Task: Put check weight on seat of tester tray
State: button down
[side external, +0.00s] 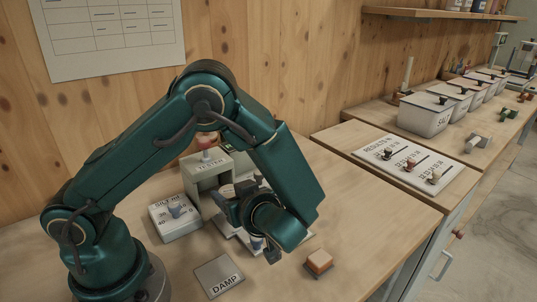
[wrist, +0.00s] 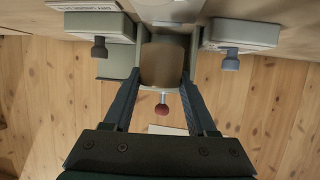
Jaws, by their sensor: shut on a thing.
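My gripper (wrist: 162,78) is shut on a plain brown block, which I take to be the check weight (wrist: 161,62); it spans the gap between the fingertips. In the side view my gripper (side external: 240,200) is in front of the tester (side external: 201,176), a grey box with an open front and a red knob on top. The arm hides the held block there. In the wrist view the tester (wrist: 162,86) lies beyond the block, its red knob pointing down the picture. The tray seat is hidden, so I cannot tell whether the block touches it.
A grey box with a blue-grey knob (side external: 160,224) stands left of the tester; another (side external: 240,237) is partly behind my gripper. A DAMP plate (side external: 219,276) and an orange-topped block (side external: 319,261) lie in front.

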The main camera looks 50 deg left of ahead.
jog(key=shift+f, duration=1.7)
jog(key=shift+f, duration=0.1)
jog(key=shift+c, duration=1)
grip_release()
